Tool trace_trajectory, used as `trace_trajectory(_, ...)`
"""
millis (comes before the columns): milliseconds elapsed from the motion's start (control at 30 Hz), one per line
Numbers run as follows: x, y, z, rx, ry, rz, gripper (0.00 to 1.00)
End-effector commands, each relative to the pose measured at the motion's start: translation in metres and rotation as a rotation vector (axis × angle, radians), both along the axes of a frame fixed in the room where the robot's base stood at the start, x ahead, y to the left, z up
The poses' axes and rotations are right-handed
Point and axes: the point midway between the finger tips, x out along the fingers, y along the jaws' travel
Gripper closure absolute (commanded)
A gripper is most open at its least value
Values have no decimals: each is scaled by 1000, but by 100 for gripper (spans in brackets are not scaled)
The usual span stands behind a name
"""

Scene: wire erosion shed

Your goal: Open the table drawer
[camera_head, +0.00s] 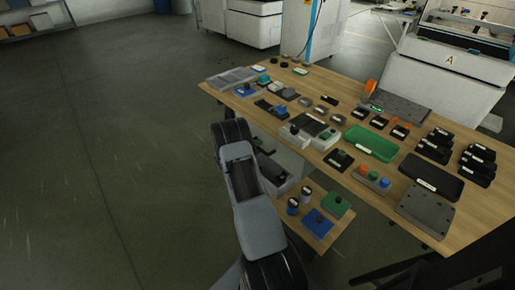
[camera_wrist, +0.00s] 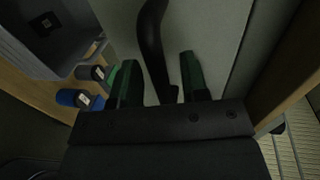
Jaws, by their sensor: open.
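In the wrist view, the pale grey drawer front (camera_wrist: 225,45) fills the middle. A black curved handle (camera_wrist: 152,40) stands out from it. My gripper (camera_wrist: 158,65) is open, with one green-padded finger on each side of the handle. Gaps show between the handle and both fingers, so it is not gripped. In the head view, part of a pale drawer unit (camera_head: 284,153) shows under the wooden table (camera_head: 463,214). My arm reaches down in front of it and hides the handle and my fingertips. The drawer looks shut, though its edges are largely hidden.
A lower wooden shelf (camera_head: 318,245) holds a grey bin (camera_wrist: 55,45), two dark cylinders and blue and green blocks, close to my gripper's left in the wrist view. The tabletop is crowded with trays and small parts. The floor (camera_head: 110,150) at left is clear.

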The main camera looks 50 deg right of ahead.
Motion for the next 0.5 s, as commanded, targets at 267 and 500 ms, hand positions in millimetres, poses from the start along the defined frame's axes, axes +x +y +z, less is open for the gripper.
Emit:
trace_trajectory(267, 0, -3, -1, 1, 0, 0, 59)
trace_trajectory(500, 0, -3, -1, 1, 0, 0, 74)
